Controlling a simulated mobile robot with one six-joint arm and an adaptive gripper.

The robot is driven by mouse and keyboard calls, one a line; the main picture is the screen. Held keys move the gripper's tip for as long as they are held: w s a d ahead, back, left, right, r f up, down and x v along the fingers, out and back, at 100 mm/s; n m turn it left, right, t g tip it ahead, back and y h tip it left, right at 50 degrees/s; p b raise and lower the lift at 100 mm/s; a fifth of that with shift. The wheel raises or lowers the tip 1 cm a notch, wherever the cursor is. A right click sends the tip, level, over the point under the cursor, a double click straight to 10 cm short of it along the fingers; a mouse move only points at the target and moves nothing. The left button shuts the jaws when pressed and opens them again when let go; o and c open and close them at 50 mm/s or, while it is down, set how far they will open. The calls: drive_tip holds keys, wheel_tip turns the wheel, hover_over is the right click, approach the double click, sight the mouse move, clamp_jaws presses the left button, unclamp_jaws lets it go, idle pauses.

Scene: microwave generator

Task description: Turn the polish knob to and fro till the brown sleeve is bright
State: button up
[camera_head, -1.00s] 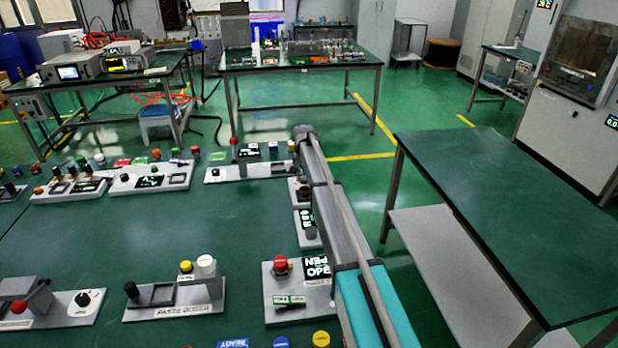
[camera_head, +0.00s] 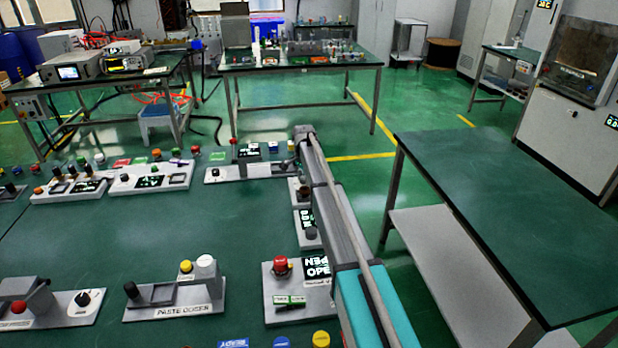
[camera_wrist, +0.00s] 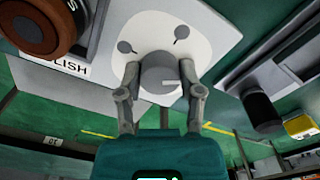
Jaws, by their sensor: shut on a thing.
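In the wrist view, the grey polish knob (camera_wrist: 160,72) stands on a white dial plate (camera_wrist: 205,38) with two dark marks. My gripper (camera_wrist: 160,80) is shut on the knob, one finger on each side. A pale line shows on the knob, pointing right. The brown sleeve (camera_wrist: 36,22) is at the upper left, a reddish-brown ring around a dark centre, cut off by the picture edge. Part of the POLISH label (camera_wrist: 72,67) shows beside it. In the head view, my arm hides the knob and my gripper.
Another panel with a black knob (camera_wrist: 262,110) and a yellow button (camera_wrist: 299,126) is at the right of the wrist view. In the head view, several control panels, such as the paste doser (camera_head: 180,310), stand around a clear green table middle (camera_head: 170,235).

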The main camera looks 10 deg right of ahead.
idle(0.3)
drive_tip(key=n, duration=0.5)
drive_tip(key=shift+n, duration=0.3)
idle(0.4)
drive_tip(key=n, duration=0.5)
drive_tip(key=shift+n, duration=0.4)
drive_tip(key=shift+n, duration=2.9)
